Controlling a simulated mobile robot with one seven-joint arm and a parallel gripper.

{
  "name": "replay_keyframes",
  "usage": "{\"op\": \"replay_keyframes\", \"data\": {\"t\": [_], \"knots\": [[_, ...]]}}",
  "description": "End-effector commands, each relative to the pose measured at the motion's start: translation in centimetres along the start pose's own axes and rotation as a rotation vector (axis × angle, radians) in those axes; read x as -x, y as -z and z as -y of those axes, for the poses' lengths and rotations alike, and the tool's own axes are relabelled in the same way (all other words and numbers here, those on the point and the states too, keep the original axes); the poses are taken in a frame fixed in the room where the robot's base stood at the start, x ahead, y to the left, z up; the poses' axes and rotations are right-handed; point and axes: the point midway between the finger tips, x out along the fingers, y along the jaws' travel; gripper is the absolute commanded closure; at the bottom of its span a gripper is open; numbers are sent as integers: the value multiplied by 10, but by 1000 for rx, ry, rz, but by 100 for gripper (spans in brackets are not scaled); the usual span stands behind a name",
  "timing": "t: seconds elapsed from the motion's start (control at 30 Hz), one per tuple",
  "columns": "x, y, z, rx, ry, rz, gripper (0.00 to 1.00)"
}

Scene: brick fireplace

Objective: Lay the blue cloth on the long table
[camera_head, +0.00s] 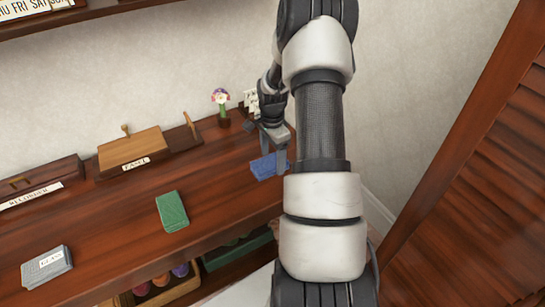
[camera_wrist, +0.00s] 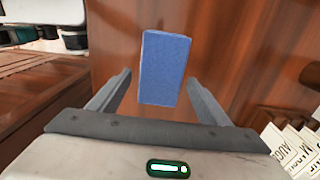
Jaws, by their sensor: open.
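The blue cloth (camera_head: 265,166) is a small folded rectangle lying on the long wooden table (camera_head: 110,240), near its right end. My gripper (camera_head: 279,165) is just over the cloth's right part in the head view, and my arm hides some of the table end there. In the wrist view the blue cloth (camera_wrist: 164,68) lies between the two open fingers of my gripper (camera_wrist: 158,95), with a gap on each side. The fingers are empty. I cannot tell how high they are above the table top.
A green folded cloth (camera_head: 172,211) and a grey cloth labelled GLASS (camera_head: 47,266) lie on the table to the left. Wooden boxes labelled PANEL (camera_head: 133,152) and RECORDER (camera_head: 40,182), and a small flower pot (camera_head: 223,110), stand along the wall. A louvred door (camera_head: 470,220) is at right.

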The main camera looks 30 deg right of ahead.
Motion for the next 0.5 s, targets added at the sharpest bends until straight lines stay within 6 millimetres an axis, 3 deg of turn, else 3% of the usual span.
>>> {"op": "replay_keyframes", "data": {"t": [0.17, 0.5], "knots": [[13, 0, 0, 0, 1, -1, 29], [83, 1, 1, 0, 3, -3, 29]]}}
